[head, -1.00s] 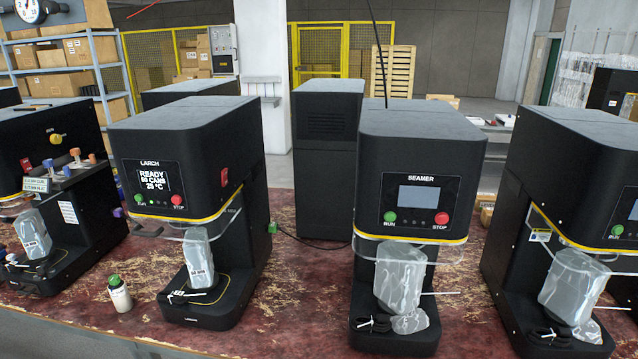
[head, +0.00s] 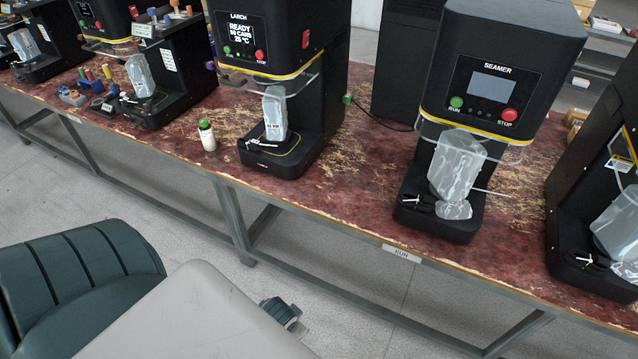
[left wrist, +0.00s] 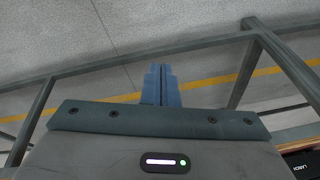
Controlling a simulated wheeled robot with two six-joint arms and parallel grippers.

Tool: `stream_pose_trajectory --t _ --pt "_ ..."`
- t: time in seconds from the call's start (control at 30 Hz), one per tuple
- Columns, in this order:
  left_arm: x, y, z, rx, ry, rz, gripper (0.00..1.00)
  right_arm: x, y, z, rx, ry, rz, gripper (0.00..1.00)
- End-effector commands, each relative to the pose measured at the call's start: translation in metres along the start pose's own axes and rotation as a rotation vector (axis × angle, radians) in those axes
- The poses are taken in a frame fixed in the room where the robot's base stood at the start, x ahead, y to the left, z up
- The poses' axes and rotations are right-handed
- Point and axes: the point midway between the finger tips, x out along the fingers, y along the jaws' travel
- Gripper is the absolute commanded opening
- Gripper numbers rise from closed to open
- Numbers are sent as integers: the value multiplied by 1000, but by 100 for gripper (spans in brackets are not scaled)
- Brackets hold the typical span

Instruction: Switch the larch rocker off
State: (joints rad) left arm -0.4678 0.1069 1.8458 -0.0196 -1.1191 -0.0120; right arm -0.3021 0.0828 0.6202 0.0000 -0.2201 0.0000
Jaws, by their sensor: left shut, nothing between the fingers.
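The machine labelled LARCH (head: 282,30) stands on the bench left of centre in the head view. Its lit screen reads READY, 50 CANS, 25 °C. A red rocker (head: 306,38) sits on its right side wall; its position is too small to tell. Green RUN (head: 227,50) and red STOP (head: 261,55) buttons are on its front. My left gripper (left wrist: 161,84) is shut and empty in the left wrist view, over the floor beside the bench frame, apart from the machine. In the head view, whether the dark part low in the middle is a gripper is unclear. My right gripper is not seen.
The bench's front edge (head: 402,252) crosses the view; floor in front is clear.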

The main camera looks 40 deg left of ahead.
Motion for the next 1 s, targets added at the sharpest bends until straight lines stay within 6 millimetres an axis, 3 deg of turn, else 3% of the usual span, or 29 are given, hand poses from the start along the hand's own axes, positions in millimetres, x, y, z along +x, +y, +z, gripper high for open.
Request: stream_pose_trajectory --t 0.03,0.17,0.3,0.57,0.77,1.0 --pt "-25 -4 -15 9 21 -11 0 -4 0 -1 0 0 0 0" --pt "-77 -15 -49 41 66 -55 0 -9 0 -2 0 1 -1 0" --pt "-135 -43 -107 103 152 -179 0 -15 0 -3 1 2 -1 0" --pt "-178 -99 -204 217 260 -452 0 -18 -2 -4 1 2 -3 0" --pt "-211 -145 -289 314 310 -704 0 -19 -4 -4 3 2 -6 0" --pt "-265 -194 -388 437 308 -1014 0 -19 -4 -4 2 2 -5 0"
